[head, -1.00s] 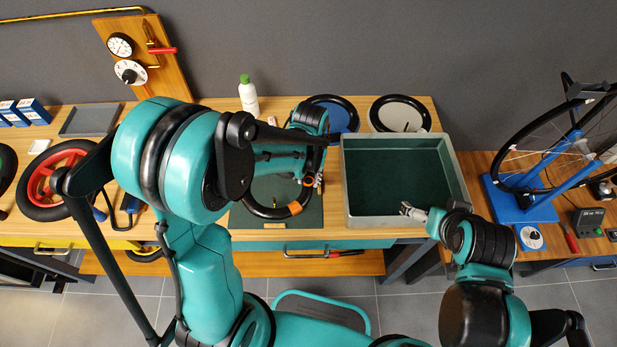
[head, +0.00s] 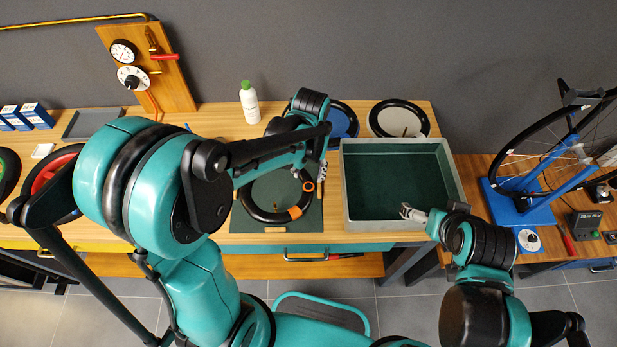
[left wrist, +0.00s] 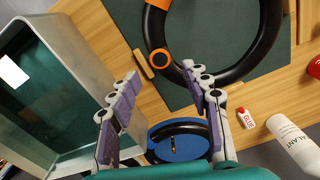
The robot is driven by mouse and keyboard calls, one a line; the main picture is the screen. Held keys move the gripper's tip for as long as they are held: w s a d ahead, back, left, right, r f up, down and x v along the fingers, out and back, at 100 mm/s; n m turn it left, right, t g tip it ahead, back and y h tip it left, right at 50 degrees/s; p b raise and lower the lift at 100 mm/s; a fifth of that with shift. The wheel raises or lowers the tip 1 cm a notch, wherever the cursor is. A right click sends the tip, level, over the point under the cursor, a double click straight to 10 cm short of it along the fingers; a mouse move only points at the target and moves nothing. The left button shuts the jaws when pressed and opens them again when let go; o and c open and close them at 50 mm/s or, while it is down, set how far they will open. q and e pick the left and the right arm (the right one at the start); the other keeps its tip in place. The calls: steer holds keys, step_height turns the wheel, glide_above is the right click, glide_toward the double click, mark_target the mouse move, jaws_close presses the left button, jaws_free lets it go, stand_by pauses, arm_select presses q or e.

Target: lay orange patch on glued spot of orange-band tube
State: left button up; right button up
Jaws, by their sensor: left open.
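The black tube (head: 262,214) lies as a ring on the green mat, with an orange band (head: 295,212) around its lower right part. A second orange piece with a dark centre, seemingly the orange patch (head: 308,186), is on the tube's right side. It also shows on the tube in the left wrist view (left wrist: 153,61). My left gripper (left wrist: 160,76) is open and empty, its fingers spread just short of the patch; in the head view a finger shows (head: 322,172) at the mat's right edge. My right gripper (head: 408,211) hangs at the tray's front edge; its jaws are unclear.
A grey tray (head: 455,190) with a green floor stands right of the mat. A small wooden block (left wrist: 140,64) lies at the mat's edge. Behind are a white bottle (head: 249,105), a blue disc (head: 343,118) and a grey disc (head: 398,118).

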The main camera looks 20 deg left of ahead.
arm_select(q)
step_height(320, 180, up, 6)
steer(key=p, duration=0.1)
steer(key=s+a+r+t, duration=0.4)
steer(key=s+t, duration=0.3)
steer(key=s, duration=0.3)
steer(key=shift+a+r, duration=0.4)
steer(key=shift+r, duration=0.5)
